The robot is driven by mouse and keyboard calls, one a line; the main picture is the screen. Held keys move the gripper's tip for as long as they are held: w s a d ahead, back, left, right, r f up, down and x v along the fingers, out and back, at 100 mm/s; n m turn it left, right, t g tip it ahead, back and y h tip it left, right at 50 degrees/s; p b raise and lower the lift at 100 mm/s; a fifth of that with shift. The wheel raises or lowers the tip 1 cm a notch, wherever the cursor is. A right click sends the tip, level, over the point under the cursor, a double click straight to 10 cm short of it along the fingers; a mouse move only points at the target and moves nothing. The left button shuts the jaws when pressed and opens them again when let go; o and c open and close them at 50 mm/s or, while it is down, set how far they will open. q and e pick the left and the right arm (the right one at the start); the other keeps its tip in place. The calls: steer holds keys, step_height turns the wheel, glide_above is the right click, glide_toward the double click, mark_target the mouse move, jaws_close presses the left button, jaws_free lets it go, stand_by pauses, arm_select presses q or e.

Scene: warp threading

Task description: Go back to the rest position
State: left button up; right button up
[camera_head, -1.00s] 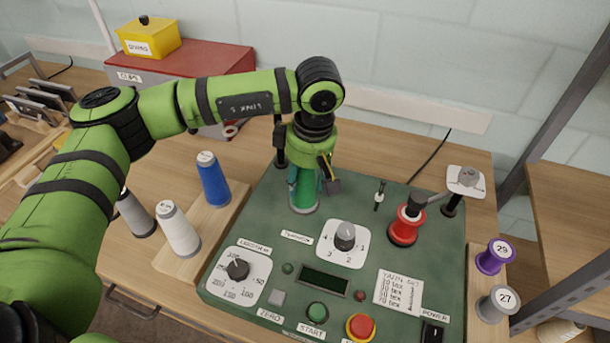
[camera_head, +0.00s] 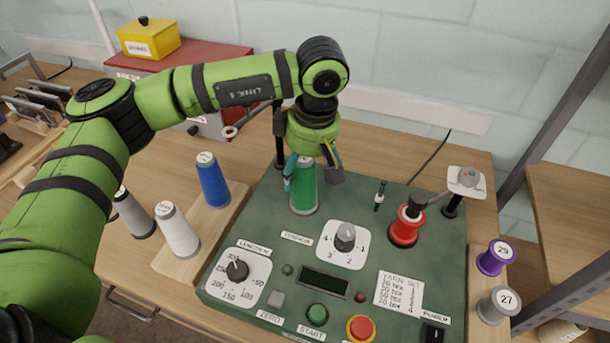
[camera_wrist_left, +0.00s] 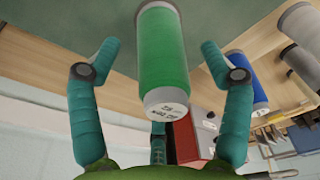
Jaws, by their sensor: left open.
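My left gripper (camera_head: 312,177) is open above the green yarn cone (camera_head: 303,190), which stands upright on the green machine panel (camera_head: 240,225). In the left wrist view the green cone (camera_wrist_left: 163,60) is between the two spread teal fingers (camera_wrist_left: 165,75), with gaps on both sides and its labelled top facing the camera. The fingers look level with the upper part of the cone. My right gripper does not show in either view.
A blue cone (camera_head: 213,180) and a white cone (camera_head: 177,229) stand on a wooden board to the left. A red spool (camera_head: 405,228) sits on the panel. Purple (camera_head: 495,257) and grey (camera_head: 497,304) spools stand at right. A red box (camera_head: 205,62) is behind my arm.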

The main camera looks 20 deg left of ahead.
arm_select(q)
steer(key=r, duration=0.6)
steer(key=d+r, duration=0.1)
steer(key=r, duration=0.2)
steer(key=shift+s, duration=0.25)
